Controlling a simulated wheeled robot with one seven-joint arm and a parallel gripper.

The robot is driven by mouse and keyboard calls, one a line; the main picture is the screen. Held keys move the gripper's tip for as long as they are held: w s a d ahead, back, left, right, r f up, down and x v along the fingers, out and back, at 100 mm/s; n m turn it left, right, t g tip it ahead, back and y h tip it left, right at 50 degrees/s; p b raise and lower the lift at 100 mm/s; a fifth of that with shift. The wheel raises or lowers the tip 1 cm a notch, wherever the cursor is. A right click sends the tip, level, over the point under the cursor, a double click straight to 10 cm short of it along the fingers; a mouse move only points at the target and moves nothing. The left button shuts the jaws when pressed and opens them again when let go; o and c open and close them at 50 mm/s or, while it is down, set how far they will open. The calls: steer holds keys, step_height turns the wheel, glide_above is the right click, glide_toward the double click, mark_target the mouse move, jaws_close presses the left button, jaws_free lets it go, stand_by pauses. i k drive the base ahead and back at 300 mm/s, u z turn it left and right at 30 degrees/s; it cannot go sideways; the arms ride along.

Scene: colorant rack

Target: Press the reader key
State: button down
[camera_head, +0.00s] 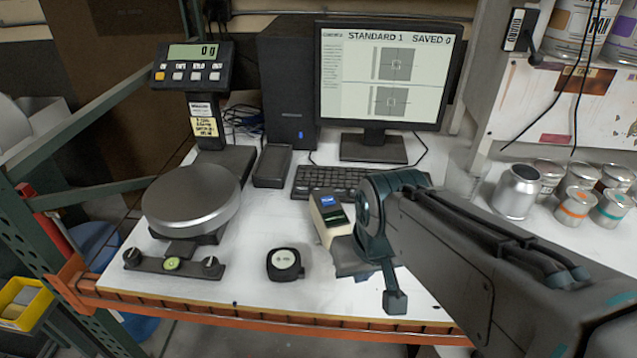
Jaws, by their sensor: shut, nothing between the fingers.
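The reader (329,212) is a small beige handheld device on the white bench, with a blue-lit screen and a dark green panel on its upper face. Its lower right part is hidden by my arm, and I cannot make out its key. My arm reaches in from the right, with its wrist just right of the reader. My gripper (395,301) seems to be the narrow dark end pointing down below the wrist. It is shut and empty, right of and nearer than the reader. I cannot tell whether any part of my arm touches the reader.
A monitor (387,75) reads "STANDARD 1 SAVED 0" behind a keyboard (335,180). A scale with a round pan (191,196) stands left. Metal cans (516,192) stand right.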

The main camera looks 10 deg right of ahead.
mark_target(329, 200)
steer(key=k, duration=0.5)
steer(key=u, duration=1.3)
steer(key=i, duration=0.8)
steer(key=z, duration=2.4)
